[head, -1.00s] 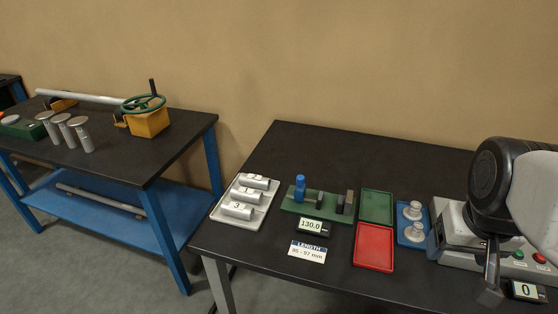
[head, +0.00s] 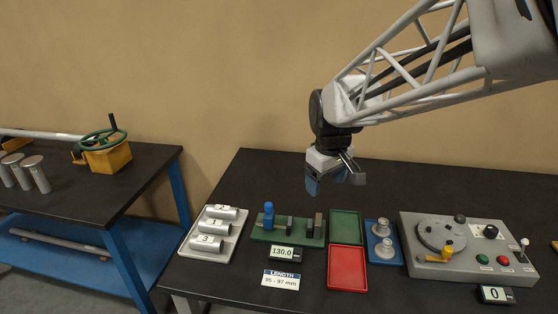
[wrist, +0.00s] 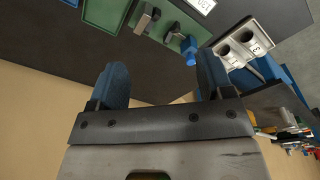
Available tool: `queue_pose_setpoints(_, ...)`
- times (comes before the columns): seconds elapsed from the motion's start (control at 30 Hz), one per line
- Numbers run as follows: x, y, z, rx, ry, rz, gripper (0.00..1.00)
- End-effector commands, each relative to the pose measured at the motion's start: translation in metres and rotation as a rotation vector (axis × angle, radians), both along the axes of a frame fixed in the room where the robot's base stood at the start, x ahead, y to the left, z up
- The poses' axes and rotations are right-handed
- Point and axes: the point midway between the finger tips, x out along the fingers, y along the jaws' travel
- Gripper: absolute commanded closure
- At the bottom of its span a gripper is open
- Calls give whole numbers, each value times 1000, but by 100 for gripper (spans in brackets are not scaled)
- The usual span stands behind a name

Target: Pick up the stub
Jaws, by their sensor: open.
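Several silver cylindrical stubs, with numbers such as 3 (head: 207,243) on them, lie on their sides in a pale tray (head: 188,249) at the bench's left. The tray also shows at the upper right of the wrist view (wrist: 227,60), with two stubs visible (wrist: 246,41). I cannot tell which stub is meant. My gripper (head: 335,181) is open and empty, high above the bench, right of the tray and behind the green gauge fixture (head: 262,235). Its blue fingers are spread apart in the wrist view (wrist: 164,78).
The gauge fixture carries a blue knob (head: 268,213); its display (head: 286,254) reads 130.0. A label (head: 281,280) reads 95 - 97 mm. Green (head: 346,226) and red (head: 347,269) trays, a blue tray (head: 384,255) with two metal pieces, and a control box (head: 468,262) stand to the right.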

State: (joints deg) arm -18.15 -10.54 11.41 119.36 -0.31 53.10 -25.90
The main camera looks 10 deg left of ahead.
Motion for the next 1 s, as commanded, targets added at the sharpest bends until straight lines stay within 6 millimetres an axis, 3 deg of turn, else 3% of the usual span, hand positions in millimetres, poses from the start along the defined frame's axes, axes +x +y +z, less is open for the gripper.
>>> queue_pose_setpoints(0.2, 40, 58, -21, -17, 22, 156, 26)
queue_pose_setpoints(0.5, 84, 142, -57, -37, 45, 367, 26)
queue_pose_setpoints(1.0, 123, 289, -141, -68, 85, 706, 26)
